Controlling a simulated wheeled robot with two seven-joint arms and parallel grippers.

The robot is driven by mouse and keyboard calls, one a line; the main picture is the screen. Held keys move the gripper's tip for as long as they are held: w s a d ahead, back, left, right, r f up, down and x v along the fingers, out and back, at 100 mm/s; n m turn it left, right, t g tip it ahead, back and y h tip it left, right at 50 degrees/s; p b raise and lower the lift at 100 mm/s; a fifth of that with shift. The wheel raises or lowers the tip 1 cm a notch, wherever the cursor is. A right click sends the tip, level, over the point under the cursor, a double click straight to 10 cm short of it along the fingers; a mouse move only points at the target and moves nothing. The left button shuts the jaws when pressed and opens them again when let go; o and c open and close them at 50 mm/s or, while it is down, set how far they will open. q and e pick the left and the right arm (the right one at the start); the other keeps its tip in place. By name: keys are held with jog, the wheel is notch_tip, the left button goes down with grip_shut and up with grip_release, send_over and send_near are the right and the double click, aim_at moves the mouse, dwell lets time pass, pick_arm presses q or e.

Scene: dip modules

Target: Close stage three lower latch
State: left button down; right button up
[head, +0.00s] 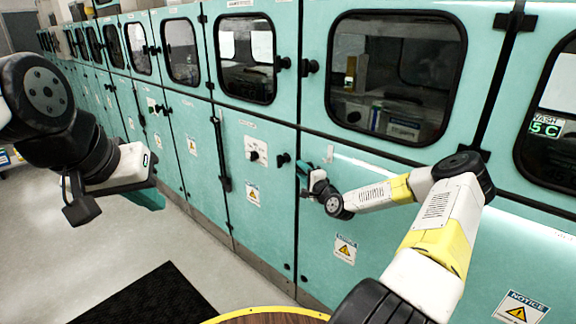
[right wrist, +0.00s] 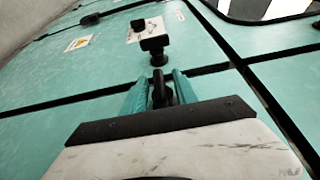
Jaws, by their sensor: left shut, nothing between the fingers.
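My right gripper (head: 305,168) is at a black latch on the seam between two teal door panels. In the right wrist view, its teal fingers (right wrist: 160,85) stand on either side of this black latch handle (right wrist: 160,95). Whether the fingers press on it cannot be told. A second black latch (head: 283,159) sits just left of the gripper, on the neighbouring lower door; it also shows in the right wrist view (right wrist: 155,46), beyond the fingertips. My left gripper (head: 150,199) is shut and empty, in the air at the left, away from the cabinets.
A long row of teal cabinets with upper windows (head: 396,78) runs along the wall. A black switch (head: 256,151) is on the lower door left of the latches. A dark mat (head: 145,298) lies on the floor, which is otherwise clear in front of the cabinets.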

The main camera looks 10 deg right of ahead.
jog(key=shift+x, duration=1.3)
grip_shut()
